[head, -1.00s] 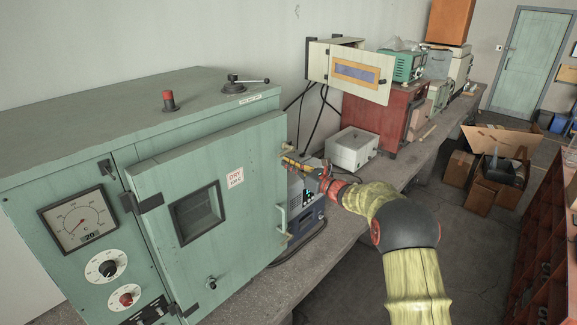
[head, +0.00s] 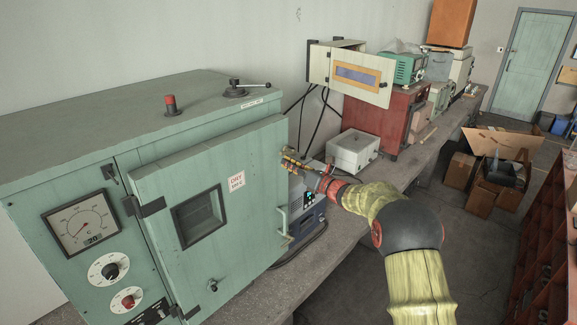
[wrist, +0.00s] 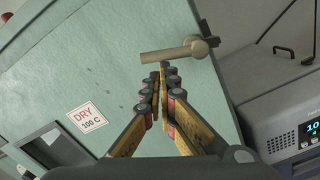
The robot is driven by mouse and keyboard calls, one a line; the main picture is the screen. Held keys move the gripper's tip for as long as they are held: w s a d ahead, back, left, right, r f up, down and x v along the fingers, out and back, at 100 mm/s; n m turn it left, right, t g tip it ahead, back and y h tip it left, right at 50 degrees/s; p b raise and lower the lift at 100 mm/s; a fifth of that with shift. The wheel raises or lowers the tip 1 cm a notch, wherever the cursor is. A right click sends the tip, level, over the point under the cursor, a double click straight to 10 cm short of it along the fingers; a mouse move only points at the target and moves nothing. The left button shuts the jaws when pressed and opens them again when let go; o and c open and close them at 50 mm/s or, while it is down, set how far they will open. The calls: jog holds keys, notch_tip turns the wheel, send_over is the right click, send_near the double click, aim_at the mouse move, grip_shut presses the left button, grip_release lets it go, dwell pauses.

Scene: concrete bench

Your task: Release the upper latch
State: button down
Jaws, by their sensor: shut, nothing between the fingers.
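The upper latch is a dull metal lever (wrist: 172,54) with a round pivot at its right end, by the edge of the green oven door (wrist: 95,70). In the wrist view the lever points left across the door. In the head view the latch is small, near the door's upper right edge (head: 262,140). My gripper (wrist: 160,74) is shut and empty, its tips just below the lever. They look very close to it; I cannot tell whether they touch. In the head view my gripper (head: 287,159) is at the door's right edge.
A pale handle (head: 283,220) stands lower on the door edge. A grey-blue device with a lit display (head: 308,197) is close behind my gripper. A white box (head: 353,150) sits farther along the bench (head: 400,172). The floor at right is partly clear.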

aim_at(289, 152)
jog(key=r+m+p, duration=0.1)
jog(key=m, duration=0.1)
jog(key=r+m+p, duration=0.1)
jog(key=m, duration=0.2)
jog(key=r+m+p, duration=0.2)
jog(key=shift+w+d+r+m, duration=0.1)
jog(key=shift+w+d+m, duration=0.1)
jog(key=shift+w+m, duration=0.1)
jog(key=shift+w+d+r, duration=0.65)
jog(key=shift+w+r, duration=0.15)
jog(key=shift+r, duration=0.15)
